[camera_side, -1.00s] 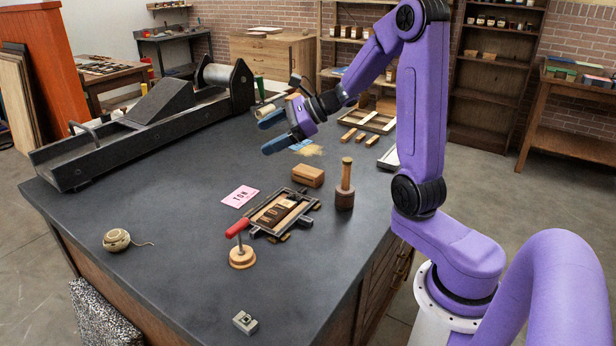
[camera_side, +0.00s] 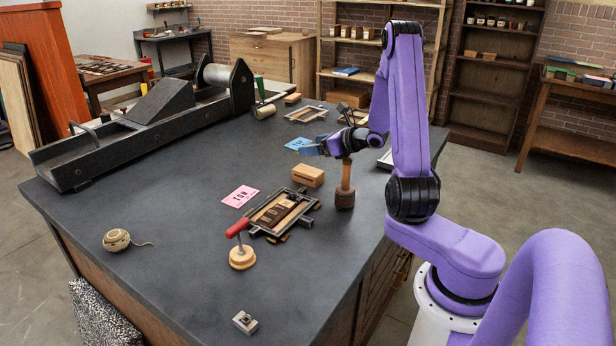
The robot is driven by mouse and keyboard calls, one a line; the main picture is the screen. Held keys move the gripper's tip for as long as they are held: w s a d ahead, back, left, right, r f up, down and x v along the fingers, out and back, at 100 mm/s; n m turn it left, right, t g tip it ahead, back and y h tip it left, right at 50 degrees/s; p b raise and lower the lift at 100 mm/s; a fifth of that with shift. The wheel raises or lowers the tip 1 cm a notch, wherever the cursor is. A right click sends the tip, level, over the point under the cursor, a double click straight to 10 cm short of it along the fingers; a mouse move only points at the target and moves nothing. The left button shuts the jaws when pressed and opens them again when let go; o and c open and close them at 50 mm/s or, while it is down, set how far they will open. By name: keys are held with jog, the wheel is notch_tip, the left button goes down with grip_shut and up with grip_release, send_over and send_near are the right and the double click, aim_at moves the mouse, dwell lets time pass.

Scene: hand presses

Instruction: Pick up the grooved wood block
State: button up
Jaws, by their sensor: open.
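The grooved wood block (camera_side: 308,176) is a small light-brown block on the dark tabletop. It lies just behind the framed type bed and left of an upright wooden-handled tool. A thin dark line shows on its side. The fingers are open and empty, pointing left. The gripper body overlaps the top of the wooden handle; I cannot tell whether they touch.
The handled tool (camera_side: 345,186) stands close right of the block. A blue card (camera_side: 299,143) lies behind. The table's left middle is clear.

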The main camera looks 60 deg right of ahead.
aim_at(311, 171)
jog(key=shift+f, duration=3.3)
notch_tip(311, 171, down, 2)
jog(key=shift+f, duration=0.1)
jog(key=shift+x, duration=1.1)
jog(key=shift+w, duration=0.4)
jog(key=c, duration=1.1)
